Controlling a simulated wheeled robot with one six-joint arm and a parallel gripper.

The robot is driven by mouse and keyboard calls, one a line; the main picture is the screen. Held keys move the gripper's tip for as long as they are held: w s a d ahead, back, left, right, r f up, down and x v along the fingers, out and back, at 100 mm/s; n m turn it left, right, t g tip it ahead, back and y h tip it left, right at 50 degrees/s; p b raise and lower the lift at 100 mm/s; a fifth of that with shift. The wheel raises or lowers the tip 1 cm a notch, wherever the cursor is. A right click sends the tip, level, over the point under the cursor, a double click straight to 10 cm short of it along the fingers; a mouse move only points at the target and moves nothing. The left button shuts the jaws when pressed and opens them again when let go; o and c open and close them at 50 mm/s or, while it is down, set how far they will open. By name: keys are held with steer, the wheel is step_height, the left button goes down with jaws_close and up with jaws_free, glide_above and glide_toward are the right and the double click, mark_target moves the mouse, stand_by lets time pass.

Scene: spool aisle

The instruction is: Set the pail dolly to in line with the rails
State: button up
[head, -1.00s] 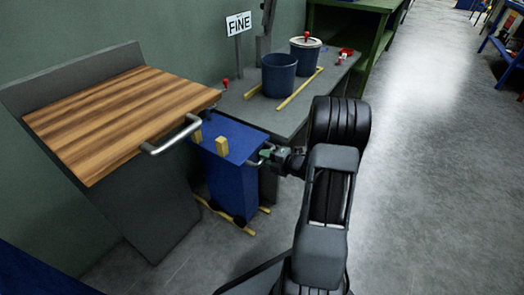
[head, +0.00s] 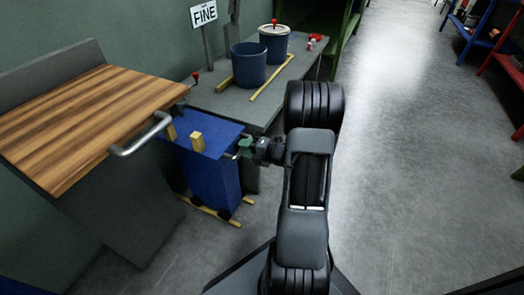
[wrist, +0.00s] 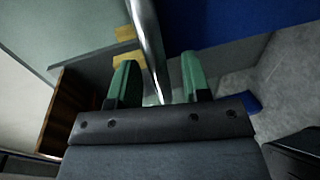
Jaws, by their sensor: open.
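The pail dolly (head: 213,178) is a blue box on dark wheels with yellow blocks on its flat top. It stands low between the wood-topped cabinet and the grey bench. Yellow rails (head: 208,211) lie on the floor at its base. Two more yellow rails (head: 272,84) lie on the bench beside the pails. My gripper (head: 241,150) is at the dolly's right side, by its silver handle. In the wrist view, my green fingers (wrist: 158,82) are apart, and a silver bar (wrist: 148,40) runs down to the gap between them. Whether they touch it, I cannot tell.
A blue pail (head: 248,66) and a lidded pail (head: 273,43) stand on the grey bench (head: 222,100), near a FINE sign (head: 204,14). The wood-topped cabinet (head: 85,115) with a metal handle is close on the left. Open floor (head: 410,170) lies right.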

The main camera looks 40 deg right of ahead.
steer(key=p+v, duration=0.3)
steer(key=v, duration=0.9)
steer(key=shift+s, duration=0.35)
steer(key=shift+d, duration=0.15)
steer(key=w+a+r+m+g+h+p, duration=0.1)
steer(key=w+r+m+h+p, duration=0.25)
steer(key=r+p, duration=0.5)
steer(key=w+a+r+m+g+h+p, duration=0.15)
steer(key=r+m+h+p, duration=0.3)
steer(key=r, duration=0.75)
steer(key=w+r+m+g+h+p, duration=0.1)
steer(key=w+r+m+h+p, duration=0.3)
steer(key=r+p, duration=0.5)
steer(key=s+a+r+m+g+y+p, duration=0.4)
steer(key=s+a+r+m+g+p, duration=0.2)
steer(key=s+a+r+m+p, duration=0.5)
steer(key=s+a+r+p, duration=0.1)
steer(key=s+a+r, duration=0.3)
steer(key=a+r, duration=0.2)
steer(key=shift+s+a+r+m+y, duration=0.3)
steer(key=shift+s+a+m, duration=0.1)
steer(key=shift+a, duration=0.45)
